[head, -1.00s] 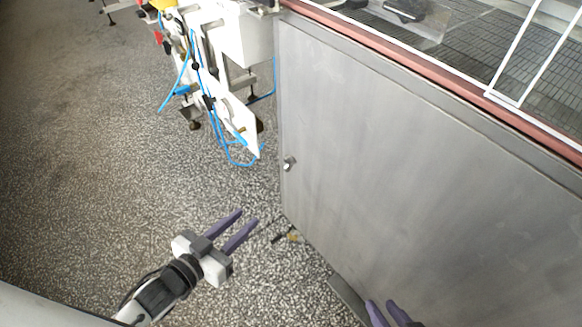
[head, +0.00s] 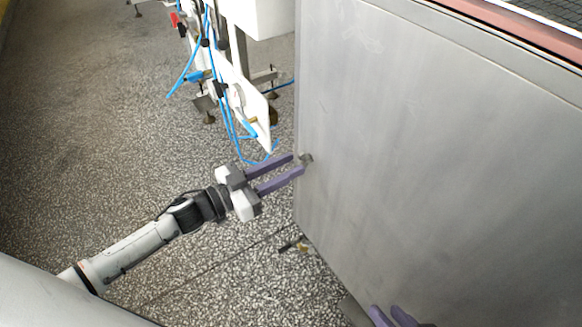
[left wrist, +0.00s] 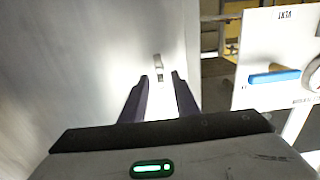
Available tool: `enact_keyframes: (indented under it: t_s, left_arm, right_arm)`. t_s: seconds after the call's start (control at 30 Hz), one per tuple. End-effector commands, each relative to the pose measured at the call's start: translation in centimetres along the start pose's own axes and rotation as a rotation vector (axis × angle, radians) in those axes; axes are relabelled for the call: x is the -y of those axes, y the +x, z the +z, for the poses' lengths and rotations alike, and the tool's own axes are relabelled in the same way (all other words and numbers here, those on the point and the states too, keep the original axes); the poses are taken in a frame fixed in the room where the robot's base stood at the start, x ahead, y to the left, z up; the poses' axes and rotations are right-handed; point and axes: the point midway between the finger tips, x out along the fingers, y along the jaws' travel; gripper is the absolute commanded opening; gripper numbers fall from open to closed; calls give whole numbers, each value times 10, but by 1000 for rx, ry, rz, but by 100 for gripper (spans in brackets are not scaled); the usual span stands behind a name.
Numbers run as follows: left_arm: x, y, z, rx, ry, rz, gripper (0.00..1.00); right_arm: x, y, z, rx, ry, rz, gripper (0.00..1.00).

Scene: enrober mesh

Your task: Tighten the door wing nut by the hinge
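The small metal door wing nut (head: 306,159) sits near the left edge of the grey door panel (head: 420,150). My left gripper (head: 298,164) is open, with its two purple fingers pointing at the nut. In the left wrist view the nut (left wrist: 158,66) appears between and just beyond the fingertips (left wrist: 160,77). I cannot tell whether a finger touches it. My right gripper (head: 390,314) shows only its purple fingertips at the bottom edge, low in front of the panel. They are a little apart, and the rest of it is out of view.
A white machine frame (head: 245,100) with blue hoses stands left of and behind the panel. A white plate with a blue handle (left wrist: 275,77) is right of my fingers in the left wrist view. A small brass-and-black item (head: 297,244) lies on the speckled floor.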

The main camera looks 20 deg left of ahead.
Motion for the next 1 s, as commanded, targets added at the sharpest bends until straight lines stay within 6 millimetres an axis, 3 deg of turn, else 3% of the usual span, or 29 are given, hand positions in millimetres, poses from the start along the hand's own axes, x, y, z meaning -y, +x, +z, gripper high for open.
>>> enact_keyframes:
  t_s: [0.13,0.43,0.6,1.0]
  left_arm:
    - [0,12,0,-1,1,1,28]
    - [0,14,0,1,0,0,28]
    - [0,14,0,0,0,0,1]
    - [0,14,-1,0,38,0,0]
  right_arm:
    - [1,2,0,8,-7,-6,26]
    - [1,2,1,12,-8,-8,26]
    - [2,2,1,12,-8,-8,26]
    - [1,1,-3,2,-8,-6,26]
